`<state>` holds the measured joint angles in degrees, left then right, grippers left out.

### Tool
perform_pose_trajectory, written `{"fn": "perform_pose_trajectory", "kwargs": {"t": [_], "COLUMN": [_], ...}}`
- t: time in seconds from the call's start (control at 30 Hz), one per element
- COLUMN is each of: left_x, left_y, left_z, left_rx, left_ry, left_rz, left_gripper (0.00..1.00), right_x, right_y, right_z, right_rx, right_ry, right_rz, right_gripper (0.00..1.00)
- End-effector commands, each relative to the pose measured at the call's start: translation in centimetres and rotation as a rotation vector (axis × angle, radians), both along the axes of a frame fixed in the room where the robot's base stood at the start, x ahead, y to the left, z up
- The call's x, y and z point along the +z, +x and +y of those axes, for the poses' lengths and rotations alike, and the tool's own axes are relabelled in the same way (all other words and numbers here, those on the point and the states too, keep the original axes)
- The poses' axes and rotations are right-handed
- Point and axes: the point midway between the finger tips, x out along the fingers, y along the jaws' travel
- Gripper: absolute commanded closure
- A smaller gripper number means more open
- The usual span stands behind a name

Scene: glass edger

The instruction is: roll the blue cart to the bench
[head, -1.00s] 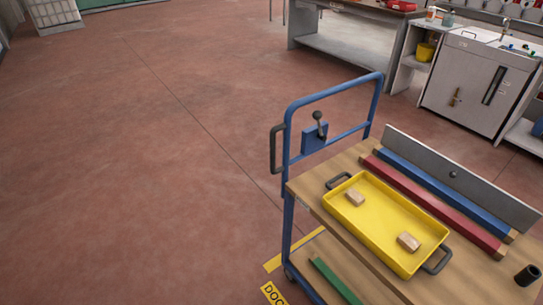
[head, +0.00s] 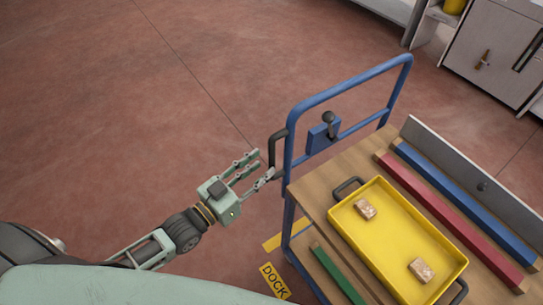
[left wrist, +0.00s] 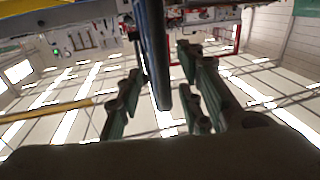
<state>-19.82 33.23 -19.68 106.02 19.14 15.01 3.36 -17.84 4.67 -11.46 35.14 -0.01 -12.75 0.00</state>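The blue cart's tubular frame (head: 350,88) stands at the right in the head view, with a wooden top (head: 312,195). A dark grip handle (head: 273,150) sticks out from the frame's left post. My left gripper (head: 263,165) is at this handle, its fingers open and pointing at it. In the left wrist view a dark upright bar (left wrist: 153,60) stands between the spread fingers (left wrist: 160,95); I cannot tell whether they touch it. A black-knobbed lever (head: 328,120) sits on a blue plate on the frame. Only a bench's lower part (head: 390,10) shows at the top. My right gripper is out of view.
A yellow tray (head: 385,250) with two wooden blocks lies on the cart top, beside red (head: 450,220) and blue bars (head: 465,205). A yellow DOCK label (head: 274,281) is on the floor by the cart. A grey cabinet (head: 490,55) stands at upper right. The floor at left is clear.

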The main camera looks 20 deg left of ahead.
Motion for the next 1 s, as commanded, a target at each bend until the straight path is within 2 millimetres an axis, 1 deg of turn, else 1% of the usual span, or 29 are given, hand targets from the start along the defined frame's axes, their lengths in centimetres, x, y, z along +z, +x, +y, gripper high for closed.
{"fn": "perform_pose_trajectory", "kwargs": {"t": [0.03,0.1,0.2,0.3,0.4,0.67,1.0], "left_x": [0.3,0.2,0.2,0.1,0.0,-0.1,-0.1], "left_y": [1.0,2.0,3.2,4.0,4.4,4.5,4.5], "left_z": [-0.4,-0.9,-1.5,-1.9,-2.1,-2.2,-2.2], "left_rx": [0.002,0.001,0.002,0.002,0.002,0.002,0.002], "left_ry": [0.000,0.000,0.001,0.002,0.003,0.003,0.003], "left_rz": [-0.004,-0.003,-0.003,-0.001,0.001,0.001,0.001], "left_gripper": [0.66,0.66,0.66,0.66,0.66,0.66,0.96], "right_x": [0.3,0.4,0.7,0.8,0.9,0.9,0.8], "right_y": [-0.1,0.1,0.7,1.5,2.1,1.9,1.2], "right_z": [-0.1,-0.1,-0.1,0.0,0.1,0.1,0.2], "right_rx": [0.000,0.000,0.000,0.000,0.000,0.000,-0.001], "right_ry": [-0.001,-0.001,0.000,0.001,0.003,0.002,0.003], "right_rz": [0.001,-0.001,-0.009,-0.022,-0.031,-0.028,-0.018], "right_gripper": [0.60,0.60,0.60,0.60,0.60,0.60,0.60]}}
